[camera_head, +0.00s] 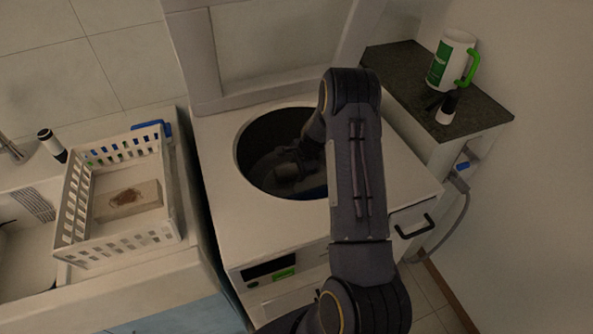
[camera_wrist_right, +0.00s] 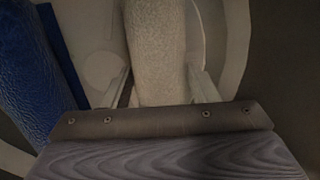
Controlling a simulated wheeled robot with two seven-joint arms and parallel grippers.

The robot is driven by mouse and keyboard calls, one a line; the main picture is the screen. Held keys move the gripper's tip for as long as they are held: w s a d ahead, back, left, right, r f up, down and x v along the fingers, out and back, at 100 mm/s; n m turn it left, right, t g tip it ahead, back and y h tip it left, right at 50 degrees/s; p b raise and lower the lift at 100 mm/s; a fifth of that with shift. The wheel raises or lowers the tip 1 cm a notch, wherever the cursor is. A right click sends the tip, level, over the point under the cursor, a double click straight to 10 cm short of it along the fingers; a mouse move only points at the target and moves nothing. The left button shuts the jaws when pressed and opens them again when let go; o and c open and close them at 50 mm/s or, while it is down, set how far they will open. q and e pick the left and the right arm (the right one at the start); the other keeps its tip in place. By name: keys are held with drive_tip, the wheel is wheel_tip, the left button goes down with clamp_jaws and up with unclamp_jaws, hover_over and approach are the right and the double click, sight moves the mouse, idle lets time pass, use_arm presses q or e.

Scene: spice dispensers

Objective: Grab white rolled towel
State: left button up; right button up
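The white rolled towel (camera_wrist_right: 158,45) is upright in the right wrist view, a pale textured roll running from the top edge down to my gripper's palm. My right gripper (camera_wrist_right: 160,82) has one finger on each side of it. I cannot tell whether the fingers press on the towel or stand slightly apart from it. In the head view my right arm reaches into the round opening of the top-loading washing machine (camera_head: 225,150), with the gripper (camera_head: 287,172) dim inside the drum. I cannot make out the towel there. My left gripper is not in view.
A white basket (camera_head: 160,238) holding a stained block (camera_head: 128,200) stands left. A white and green jug (camera_head: 452,60) stands on the dark shelf right.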

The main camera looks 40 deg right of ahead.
drive_tip(key=c, duration=0.6)
drive_tip(key=shift+r, duration=0.15)
drive_tip(key=shift+c, duration=0.2)
